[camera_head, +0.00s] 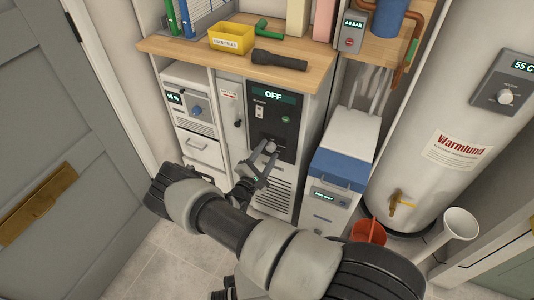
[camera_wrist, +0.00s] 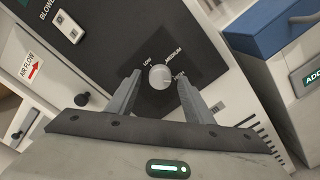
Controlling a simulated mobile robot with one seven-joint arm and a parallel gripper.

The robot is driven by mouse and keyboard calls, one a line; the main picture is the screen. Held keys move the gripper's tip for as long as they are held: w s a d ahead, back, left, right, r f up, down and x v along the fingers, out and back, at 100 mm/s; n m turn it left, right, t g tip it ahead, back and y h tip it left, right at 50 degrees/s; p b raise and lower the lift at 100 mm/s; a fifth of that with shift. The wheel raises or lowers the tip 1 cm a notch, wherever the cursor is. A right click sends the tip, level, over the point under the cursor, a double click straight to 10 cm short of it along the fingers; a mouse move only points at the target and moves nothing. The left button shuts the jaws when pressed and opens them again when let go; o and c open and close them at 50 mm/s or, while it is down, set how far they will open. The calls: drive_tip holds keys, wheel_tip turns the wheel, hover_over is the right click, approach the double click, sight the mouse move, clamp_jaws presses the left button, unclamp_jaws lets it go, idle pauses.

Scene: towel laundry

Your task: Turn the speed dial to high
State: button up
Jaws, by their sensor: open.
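The speed dial (camera_wrist: 160,77) is a round light grey knob on the black blower panel (camera_head: 286,112), with LOW, MEDIUM and a third label partly hidden by a finger printed around it. In the head view the dial (camera_head: 271,147) shows at the lower part of the panel, right by my fingertips. My gripper (camera_wrist: 157,92) is open, with one finger to the left and one to the right of the dial. In the head view my gripper (camera_head: 262,158) reaches up to the panel. I cannot tell whether either finger touches the dial. The panel's display reads OFF.
A wooden shelf (camera_head: 190,50) above holds a yellow box (camera_head: 231,38) and a black flashlight (camera_head: 279,61). A white unit with a blue lid (camera_head: 338,168) stands close on the right. A white tank (camera_head: 430,120) is farther right. A grey door (camera_head: 70,130) is at left.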

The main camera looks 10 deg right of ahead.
drive_tip(key=p+v, duration=0.2)
drive_tip(key=v, duration=1.5)
drive_tip(key=shift+s, duration=0.15)
drive_tip(key=shift+a+r, duration=0.1)
drive_tip(key=shift+r, duration=0.05)
drive_tip(key=s+d+r+m+g, duration=0.1)
drive_tip(key=d+r+m+g, duration=0.3)
drive_tip(key=r, duration=0.4)
drive_tip(key=s+d+r+m+g, duration=0.2)
drive_tip(key=r+m+g, duration=0.3)
drive_tip(key=r, duration=0.4)
drive_tip(key=s+d+r+m+g, duration=0.1)
drive_tip(key=d+r+m+g, duration=0.3)
drive_tip(key=r, duration=0.4)
drive_tip(key=s+r+m+t+y, duration=0.25)
drive_tip(key=s+r+y, duration=0.25)
drive_tip(key=s+r, duration=0.4)
drive_tip(key=s+r+m+t+y, duration=0.1)
drive_tip(key=s+r+m+y, duration=0.2)
drive_tip(key=s+r+y, duration=0.6)
wheel_tip(320, 180, up, 22)
drive_tip(key=w+h+p, duration=0.2)
drive_tip(key=h+p, duration=0.1)
drive_tip(key=p, duration=1.7)
drive_tip(key=shift+d, duration=0.2)
